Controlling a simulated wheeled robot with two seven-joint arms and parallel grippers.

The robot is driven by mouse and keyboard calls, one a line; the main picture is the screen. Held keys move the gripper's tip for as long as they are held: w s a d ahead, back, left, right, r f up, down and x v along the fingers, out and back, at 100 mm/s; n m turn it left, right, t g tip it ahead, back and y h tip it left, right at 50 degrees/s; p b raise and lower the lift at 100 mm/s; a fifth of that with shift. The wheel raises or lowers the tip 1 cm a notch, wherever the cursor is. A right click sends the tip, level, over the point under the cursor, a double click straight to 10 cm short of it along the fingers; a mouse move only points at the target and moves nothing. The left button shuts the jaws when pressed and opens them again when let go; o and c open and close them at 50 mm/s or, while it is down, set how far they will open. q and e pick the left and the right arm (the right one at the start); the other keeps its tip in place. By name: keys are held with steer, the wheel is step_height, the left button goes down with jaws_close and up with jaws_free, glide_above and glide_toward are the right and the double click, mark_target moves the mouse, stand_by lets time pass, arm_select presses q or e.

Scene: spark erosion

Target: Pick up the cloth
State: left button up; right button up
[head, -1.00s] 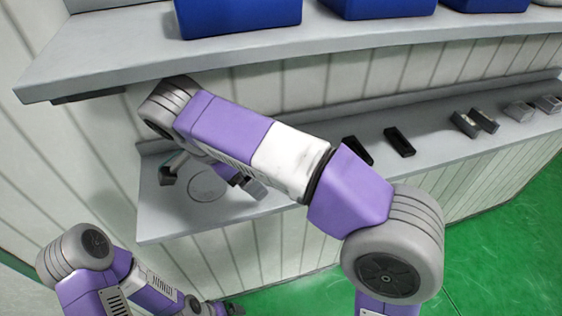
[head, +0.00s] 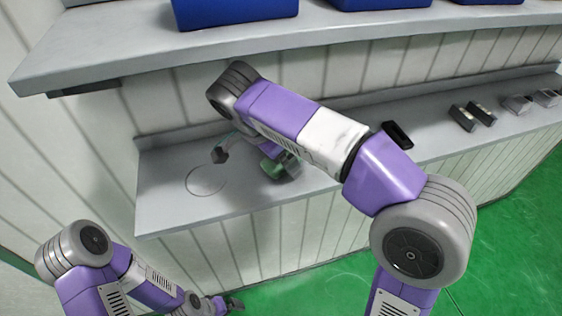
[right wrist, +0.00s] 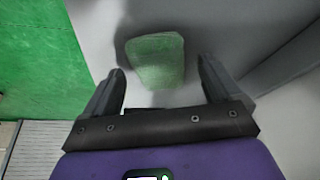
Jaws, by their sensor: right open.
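The cloth (right wrist: 158,60) is a green, rounded rectangular pad lying flat on the grey lower shelf. In the right wrist view it sits ahead of my right gripper (right wrist: 161,85), roughly centred between the two dark fingers and apart from them. The fingers are spread and hold nothing. In the head view my right gripper (head: 246,162) hangs over the left part of the shelf, and the arm and fingers largely cover the cloth there. My left gripper (head: 232,304) is low at the bottom, below the shelf; its jaws are too small to read.
The lower shelf (head: 165,210) has a circle outline on its bare left end. Black and grey blocks (head: 481,114) stand farther right along it. An upper shelf (head: 90,60) with blue bins (head: 235,12) overhangs it. The green floor (head: 500,240) is clear.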

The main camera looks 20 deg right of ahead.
steer(key=c, duration=1.1)
steer(key=shift+c, duration=0.2)
